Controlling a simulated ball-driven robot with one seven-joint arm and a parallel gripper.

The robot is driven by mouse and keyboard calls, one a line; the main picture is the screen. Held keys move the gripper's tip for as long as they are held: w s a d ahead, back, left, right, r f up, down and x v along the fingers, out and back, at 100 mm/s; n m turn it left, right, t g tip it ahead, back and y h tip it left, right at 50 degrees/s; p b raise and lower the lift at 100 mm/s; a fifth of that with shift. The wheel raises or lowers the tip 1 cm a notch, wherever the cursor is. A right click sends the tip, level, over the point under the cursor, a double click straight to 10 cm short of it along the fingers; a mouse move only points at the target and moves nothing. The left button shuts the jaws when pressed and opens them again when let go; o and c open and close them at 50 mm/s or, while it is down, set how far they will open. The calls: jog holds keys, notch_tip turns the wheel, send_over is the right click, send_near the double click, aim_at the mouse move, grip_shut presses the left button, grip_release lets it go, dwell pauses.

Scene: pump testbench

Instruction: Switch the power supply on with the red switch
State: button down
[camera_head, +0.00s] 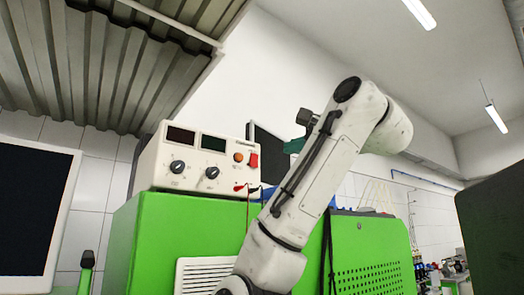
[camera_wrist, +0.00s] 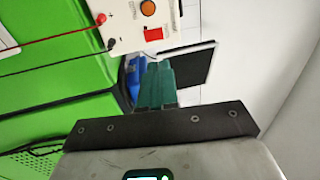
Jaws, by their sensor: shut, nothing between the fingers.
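The power supply (camera_head: 185,178) is a cream box with two dark displays and two black knobs, on top of a green cabinet. Its red switch (camera_head: 253,161) is at the right end of its front panel, beside an orange round button (camera_head: 238,157). In the wrist view the red switch (camera_wrist: 153,34) shows near the top, with the orange button (camera_wrist: 148,8) above it. My gripper (camera_wrist: 155,68) has green fingers, shut and empty, with the tips a little below the switch in that picture and apparently apart from it.
The green cabinet (camera_head: 165,235) carries the supply. Red and black leads (camera_wrist: 60,38) are plugged into the panel and run left in the wrist view. A dark flat panel (camera_wrist: 192,65) stands beside the fingers. A screen (camera_head: 32,210) is at the left.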

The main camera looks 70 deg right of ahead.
aim_at(255, 155)
jog(key=p+x, duration=0.3)
jog(key=x, duration=0.9)
jog(key=shift+w+d, duration=0.1)
jog(key=shift+w, duration=0.15)
jog(key=shift+r, duration=0.1)
